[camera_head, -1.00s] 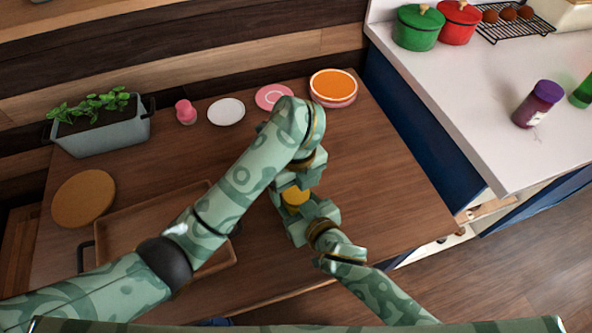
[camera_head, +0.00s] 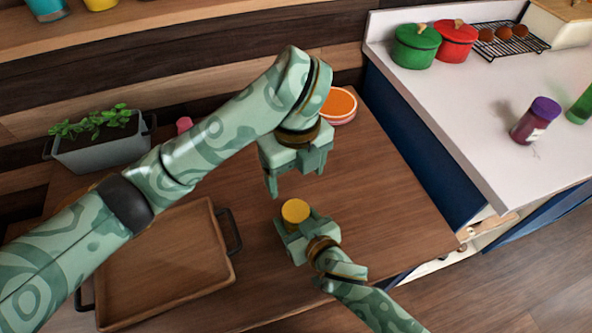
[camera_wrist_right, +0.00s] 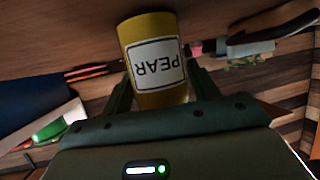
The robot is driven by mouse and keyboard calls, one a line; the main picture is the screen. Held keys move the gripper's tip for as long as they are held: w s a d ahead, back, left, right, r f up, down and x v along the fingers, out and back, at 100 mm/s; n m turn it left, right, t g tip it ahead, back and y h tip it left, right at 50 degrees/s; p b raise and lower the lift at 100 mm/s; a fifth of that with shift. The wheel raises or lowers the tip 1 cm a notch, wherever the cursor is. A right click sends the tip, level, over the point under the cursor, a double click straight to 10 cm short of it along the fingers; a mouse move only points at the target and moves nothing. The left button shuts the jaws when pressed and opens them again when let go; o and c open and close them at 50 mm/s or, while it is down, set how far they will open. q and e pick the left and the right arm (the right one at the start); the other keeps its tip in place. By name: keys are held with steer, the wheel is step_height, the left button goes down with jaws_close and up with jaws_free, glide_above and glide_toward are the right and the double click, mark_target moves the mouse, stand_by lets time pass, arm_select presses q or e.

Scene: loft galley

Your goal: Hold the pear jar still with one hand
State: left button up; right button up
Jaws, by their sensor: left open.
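The pear jar (camera_head: 295,210) is yellow and stands on the wooden table, its round top facing up in the head view. In the right wrist view the jar (camera_wrist_right: 152,28) shows a white label reading PEAR, upside down in the picture. My right gripper (camera_head: 298,222) has its fingers on both sides of the jar, closed on it low down. My left gripper (camera_head: 297,181) is open and empty, pointing down above and behind the jar, apart from it.
A brown tray (camera_head: 165,265) with dark handles lies left of the jar. A planter (camera_head: 105,150), a pink item (camera_head: 184,125) and an orange-topped round stack (camera_head: 340,106) are along the back. The counter at right holds pots and a purple-lidded jar (camera_head: 536,121). Table right of the jar is clear.

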steer(key=shift+o, duration=1.3)
steer(key=p+v, duration=0.4)
steer(key=v, duration=1.2)
steer(key=shift+s, duration=0.2)
steer(key=shift+s+f, duration=0.1)
